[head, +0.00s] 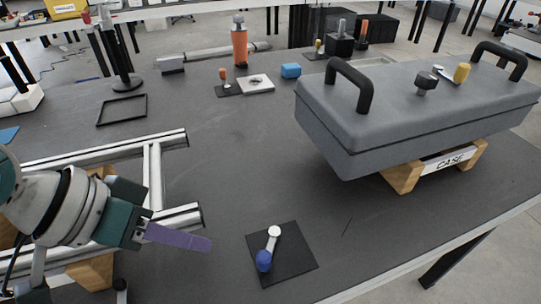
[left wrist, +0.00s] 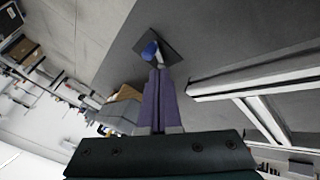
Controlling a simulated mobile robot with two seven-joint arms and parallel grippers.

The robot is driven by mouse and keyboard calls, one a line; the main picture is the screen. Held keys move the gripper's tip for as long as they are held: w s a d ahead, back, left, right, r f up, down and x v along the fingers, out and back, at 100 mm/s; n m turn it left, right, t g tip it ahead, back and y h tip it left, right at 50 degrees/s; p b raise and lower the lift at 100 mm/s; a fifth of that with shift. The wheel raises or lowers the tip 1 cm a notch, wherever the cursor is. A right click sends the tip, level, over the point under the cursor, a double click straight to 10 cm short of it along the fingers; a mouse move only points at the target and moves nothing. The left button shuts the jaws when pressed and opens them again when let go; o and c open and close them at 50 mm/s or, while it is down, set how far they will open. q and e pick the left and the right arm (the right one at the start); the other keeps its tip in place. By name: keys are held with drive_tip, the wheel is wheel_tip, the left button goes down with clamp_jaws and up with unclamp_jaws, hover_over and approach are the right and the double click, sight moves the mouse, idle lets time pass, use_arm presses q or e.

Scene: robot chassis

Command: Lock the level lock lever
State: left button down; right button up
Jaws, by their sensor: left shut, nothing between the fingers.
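A lever with a silver pivot and a blue knob (head: 264,261) lies on a square black plate (head: 292,264) near the front of the table. Its arm slants from the pivot at the back down to the knob at the front. My left gripper (head: 209,243) is to the left of the plate, its purple fingers shut together, empty and apart from the lever. In the left wrist view the blue knob (left wrist: 150,50) and its plate (left wrist: 178,46) show just beyond the fingertips (left wrist: 158,72). The fingers partly hide the lever there. My right gripper is not in view.
A grey case (head: 420,115) with black handles and a yellow-knobbed lever (head: 461,73) rests on wooden blocks at right. A metal profile frame (head: 152,175) lies near my left arm. The table's middle is clear.

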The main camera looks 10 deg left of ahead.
sight(264, 261)
use_arm(q)
drive_tip(key=b+x, duration=0.2)
drive_tip(key=x, duration=0.7)
drive_tip(key=shift+d+f+b, duration=0.1)
drive_tip(key=shift+d+b, duration=0.1)
drive_tip(key=shift+b, duration=0.15)
